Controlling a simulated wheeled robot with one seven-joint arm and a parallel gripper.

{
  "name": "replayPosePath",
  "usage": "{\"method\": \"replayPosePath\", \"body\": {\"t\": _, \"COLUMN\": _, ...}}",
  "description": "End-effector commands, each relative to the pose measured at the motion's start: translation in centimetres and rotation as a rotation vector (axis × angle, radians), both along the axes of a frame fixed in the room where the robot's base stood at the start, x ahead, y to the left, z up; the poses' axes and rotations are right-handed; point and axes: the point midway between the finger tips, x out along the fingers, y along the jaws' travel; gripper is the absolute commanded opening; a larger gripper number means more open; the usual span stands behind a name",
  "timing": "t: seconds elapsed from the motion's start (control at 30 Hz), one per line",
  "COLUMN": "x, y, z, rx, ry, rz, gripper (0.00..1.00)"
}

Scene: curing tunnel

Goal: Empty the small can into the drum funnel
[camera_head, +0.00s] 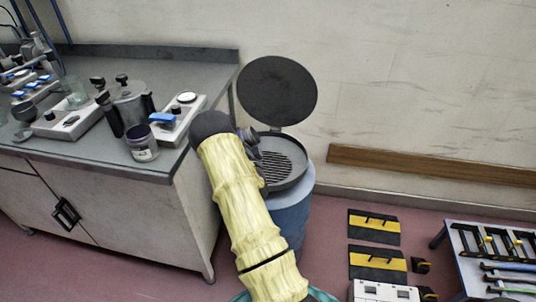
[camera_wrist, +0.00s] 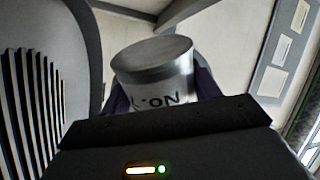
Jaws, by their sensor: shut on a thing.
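The small can (camera_wrist: 152,62) is a pale metal cylinder with dark lettering that reads upside down in the wrist view. My gripper (camera_wrist: 160,92) is shut on it, with a dark finger at each side. In the head view my gripper (camera_head: 252,147) is over the left part of the drum funnel (camera_head: 290,180), a dark round pan with a slatted grate. The funnel sits on a blue drum (camera_head: 292,215), and its round lid (camera_head: 277,92) stands open behind. The grate (camera_wrist: 30,100) shows at the left of the wrist view. My arm hides the can in the head view.
A grey counter (camera_head: 170,67) at left holds an open jar (camera_head: 142,146), a metal canister (camera_head: 133,105) and white devices. Yellow-and-black plates (camera_head: 374,227) lie on the floor at right, near a low table (camera_head: 500,236) with tools. A wooden rail (camera_head: 420,165) runs along the wall.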

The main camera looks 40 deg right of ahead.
Motion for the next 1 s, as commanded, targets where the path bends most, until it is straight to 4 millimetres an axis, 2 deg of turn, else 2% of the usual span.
{"method": "replayPosePath", "body": {"t": 0.57, "x": -0.1, "y": -0.2, "z": 1.1, "rx": 0.152, "ry": -0.095, "rz": 0.000, "gripper": 0.35}}
{"method": "replayPosePath", "body": {"t": 1.0, "x": -0.9, "y": -1.4, "z": 0.4, "rx": 0.244, "ry": -0.152, "rz": 0.000, "gripper": 0.35}}
